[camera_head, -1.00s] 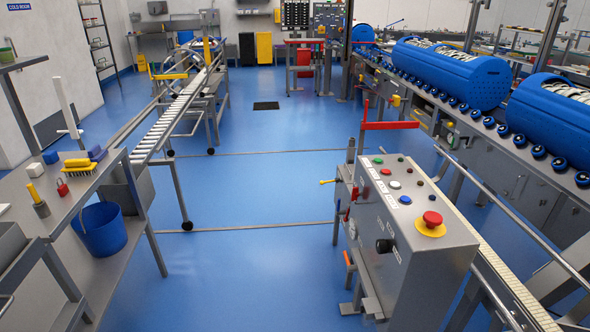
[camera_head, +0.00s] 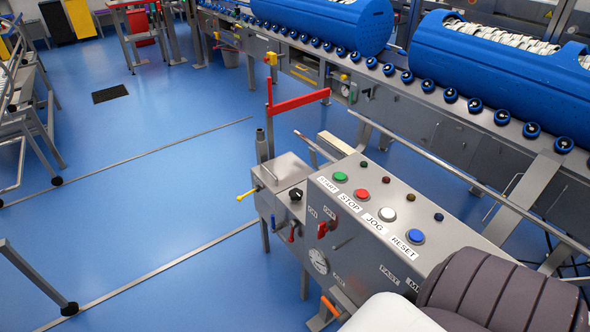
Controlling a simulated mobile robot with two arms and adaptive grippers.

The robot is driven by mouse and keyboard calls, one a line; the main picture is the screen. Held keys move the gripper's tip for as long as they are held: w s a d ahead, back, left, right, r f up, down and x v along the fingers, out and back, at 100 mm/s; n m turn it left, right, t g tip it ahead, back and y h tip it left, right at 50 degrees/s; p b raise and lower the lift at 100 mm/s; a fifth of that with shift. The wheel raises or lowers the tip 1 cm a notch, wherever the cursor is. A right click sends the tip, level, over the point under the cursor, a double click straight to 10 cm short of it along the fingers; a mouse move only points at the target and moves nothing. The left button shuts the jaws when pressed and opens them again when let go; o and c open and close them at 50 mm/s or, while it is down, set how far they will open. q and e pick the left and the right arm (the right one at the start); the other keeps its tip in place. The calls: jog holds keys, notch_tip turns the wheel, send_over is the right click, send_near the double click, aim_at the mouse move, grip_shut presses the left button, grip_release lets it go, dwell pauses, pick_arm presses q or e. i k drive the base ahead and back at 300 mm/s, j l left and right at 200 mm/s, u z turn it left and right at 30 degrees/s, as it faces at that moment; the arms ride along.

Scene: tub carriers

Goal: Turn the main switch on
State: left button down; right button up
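The grey control console (camera_head: 348,268) stands close in front of me at lower right. On its left face is a red rotary handle (camera_head: 326,228) beside a small label I cannot read for certain. A second, smaller red handle (camera_head: 291,232) sits left of it. A black knob (camera_head: 296,193) is above them. I cannot tell from the markings which is the main switch. On the sloping top are green START (camera_head: 340,177), red STOP (camera_head: 361,194), white JOG (camera_head: 387,214) and blue RESET (camera_head: 415,237) buttons. Neither gripper shows.
Dark ribbed and white parts of my arm cover the console's near end. A roller conveyor (camera_head: 420,110) with blue drums runs behind.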

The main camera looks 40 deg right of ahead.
aim_at(323, 227)
jog(key=i+j+z, duration=0.1)
jog(key=i+z, duration=0.35)
jog(key=i+j+z, duration=0.25)
jog(key=i+z, duration=0.25)
jog(key=i+j+z, duration=0.25)
jog(key=z, duration=0.2)
jog(key=j, duration=0.1)
